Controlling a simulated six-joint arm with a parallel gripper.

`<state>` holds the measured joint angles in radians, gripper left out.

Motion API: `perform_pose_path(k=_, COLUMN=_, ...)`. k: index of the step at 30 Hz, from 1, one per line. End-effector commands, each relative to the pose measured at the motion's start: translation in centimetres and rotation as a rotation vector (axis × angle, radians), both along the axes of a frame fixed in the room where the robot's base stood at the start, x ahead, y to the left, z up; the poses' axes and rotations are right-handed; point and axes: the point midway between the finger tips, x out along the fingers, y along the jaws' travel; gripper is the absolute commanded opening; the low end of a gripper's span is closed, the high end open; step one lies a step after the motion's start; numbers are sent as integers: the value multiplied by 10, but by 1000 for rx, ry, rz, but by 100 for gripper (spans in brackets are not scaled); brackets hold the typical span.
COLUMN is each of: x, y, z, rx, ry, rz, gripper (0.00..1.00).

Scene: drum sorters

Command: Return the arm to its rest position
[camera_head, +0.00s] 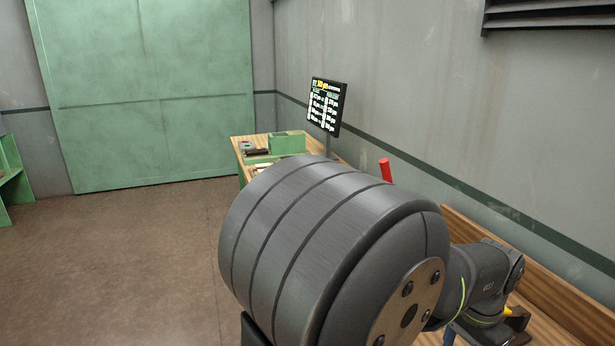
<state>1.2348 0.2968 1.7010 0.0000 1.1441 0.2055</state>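A dark grey arm section with thin yellow-green rings (478,285) shows at the lower right, above a wooden bench. A large dark grey banded cylinder (310,235) fills the middle foreground. Its near end has a tan bolted plate (408,305). The cylinder overlaps the arm section in the picture, and I cannot tell whether it is part of my arm. I cannot make out my gripper's fingers anywhere in this view.
A wooden bench top (565,305) runs along the right wall. Farther back, a wooden table (240,147) holds a green box (287,142) beside a black screen (325,107). A red post (385,170) rises behind the cylinder. The brown floor at left is clear.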

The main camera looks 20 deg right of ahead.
Motion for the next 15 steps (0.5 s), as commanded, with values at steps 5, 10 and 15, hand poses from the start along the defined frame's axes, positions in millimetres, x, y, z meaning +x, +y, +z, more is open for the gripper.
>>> perform_pose_path(k=5, x=25, y=-2, z=-15, rx=2, ry=0, rz=2, gripper=52)
perform_pose_path(k=10, x=32, y=-3, z=-27, rx=0, ry=0, rz=0, gripper=52)
perform_pose_path(k=15, x=34, y=-3, z=-30, rx=0, ry=0, rz=-1, gripper=52)
